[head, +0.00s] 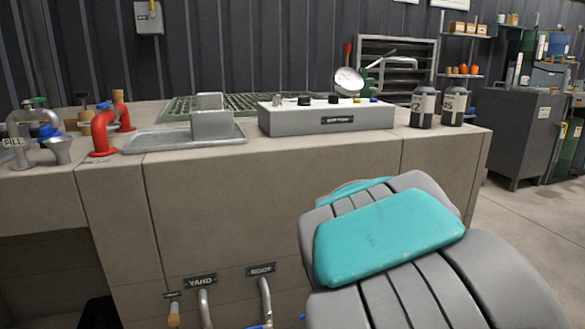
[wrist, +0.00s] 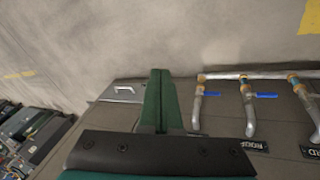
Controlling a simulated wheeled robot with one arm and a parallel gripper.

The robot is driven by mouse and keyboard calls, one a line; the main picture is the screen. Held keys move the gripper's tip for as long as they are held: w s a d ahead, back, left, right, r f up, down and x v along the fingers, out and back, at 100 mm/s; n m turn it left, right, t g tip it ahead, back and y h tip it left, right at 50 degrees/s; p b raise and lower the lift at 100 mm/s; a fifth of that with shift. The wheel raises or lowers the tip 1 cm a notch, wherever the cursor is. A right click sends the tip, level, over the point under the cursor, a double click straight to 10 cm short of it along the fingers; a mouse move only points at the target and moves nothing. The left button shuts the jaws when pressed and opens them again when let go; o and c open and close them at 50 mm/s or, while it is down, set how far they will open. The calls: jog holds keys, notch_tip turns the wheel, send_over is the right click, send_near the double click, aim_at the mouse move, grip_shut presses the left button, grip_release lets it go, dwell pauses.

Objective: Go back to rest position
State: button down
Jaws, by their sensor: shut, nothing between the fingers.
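My gripper (wrist: 160,76) shows in the wrist view as two dark green fingers pressed together, shut with nothing between them. It is in front of the pump bench's front panel, with the grey floor (wrist: 150,35) beyond the fingertips. To the right of the fingers are pipes (wrist: 248,105) with blue valve handles. My grey and teal arm fills the lower right of the head view, before the bench (head: 270,195); my gripper is not visible there.
On the bench stand a grey control box (head: 325,118), two dark bottles (head: 422,108), red pipes (head: 103,135) and a metal tray (head: 165,142). Pipe outlets labelled YARD (head: 200,281) and ROOF (head: 261,270) are low on the front. A grey cabinet (head: 512,135) stands right; floor there is open.

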jog(key=s+a+r+g+y+p, duration=0.1)
jog(key=s+a+g+p, duration=0.1)
jog(key=s, duration=1.1)
jog(key=s+a+r+g+y+p, duration=0.1)
jog(key=s+r+g+y+p, duration=0.1)
jog(key=s, duration=1.1)
jog(key=shift+s+a+y, duration=0.15)
jog(key=shift+a+y, duration=0.15)
jog(key=shift+a, duration=0.1)
jog(key=shift+a+r, duration=0.1)
